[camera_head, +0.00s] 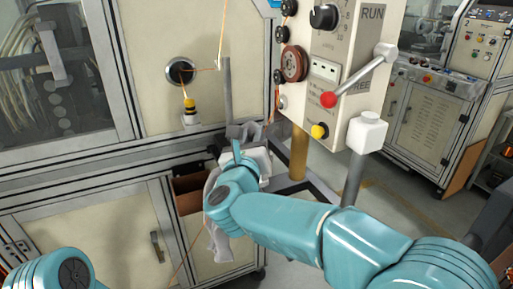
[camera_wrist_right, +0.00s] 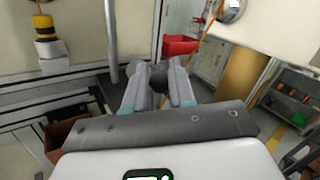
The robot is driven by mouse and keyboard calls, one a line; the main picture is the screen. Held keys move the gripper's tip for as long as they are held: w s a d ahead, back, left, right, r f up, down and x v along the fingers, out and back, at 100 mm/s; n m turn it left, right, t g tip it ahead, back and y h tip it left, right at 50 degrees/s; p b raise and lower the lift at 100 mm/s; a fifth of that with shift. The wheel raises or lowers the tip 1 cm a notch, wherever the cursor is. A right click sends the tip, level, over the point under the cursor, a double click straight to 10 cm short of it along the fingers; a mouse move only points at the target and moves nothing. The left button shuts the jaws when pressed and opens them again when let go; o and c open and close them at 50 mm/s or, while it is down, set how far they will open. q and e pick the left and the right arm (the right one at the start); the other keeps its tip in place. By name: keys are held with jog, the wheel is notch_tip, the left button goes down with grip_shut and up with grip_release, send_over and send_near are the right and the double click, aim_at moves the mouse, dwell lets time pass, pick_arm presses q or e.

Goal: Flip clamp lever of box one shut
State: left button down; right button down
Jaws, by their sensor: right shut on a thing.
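My right gripper (camera_head: 245,132) is in front of the cream machine, at the lower left of the control box (camera_head: 345,60). In the right wrist view its two grey fingers (camera_wrist_right: 159,76) are closed around a small dark thing (camera_wrist_right: 158,78), mostly hidden between them. I cannot tell if that thing is the clamp lever of box one. A lever with a red knob (camera_head: 328,99) sticks out of the control box, apart from the gripper. Of my left arm only a teal link shows at the bottom left of the head view; its gripper is out of view.
An open brown bin (camera_head: 188,196) is below and left of the right gripper. A grey upright post (camera_head: 228,90) stands close behind it. A yellow and black fitting (camera_head: 190,108) is on the machine to the left. A red bin (camera_wrist_right: 180,45) shows beyond the fingers.

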jog(key=n+t+b, duration=0.1)
jog(key=b, duration=0.2)
jog(key=a+f+n+b, duration=0.1)
jog(key=b, duration=0.1)
jog(key=s+a+n+t+b, duration=0.1)
jog(key=n+b, duration=0.1)
jog(key=b, duration=0.1)
jog(key=shift+a+f+t+y+b, duration=0.2)
jog(key=shift+f+t+y+b, duration=0.1)
jog(key=shift+f, duration=0.1)
jog(key=shift+s+a+r+n+t+y+b, duration=0.15)
jog(key=shift+a+n+t+y+b, duration=0.2)
jog(key=shift+n+b, duration=0.6)
jog(key=c, duration=1)
grip_release()
jog(key=shift+s+f, duration=0.2)
jog(key=shift+s, duration=0.05)
jog(key=b+v, duration=0.3)
jog(key=v, duration=1.2)
jog(key=shift+s, duration=0.35)
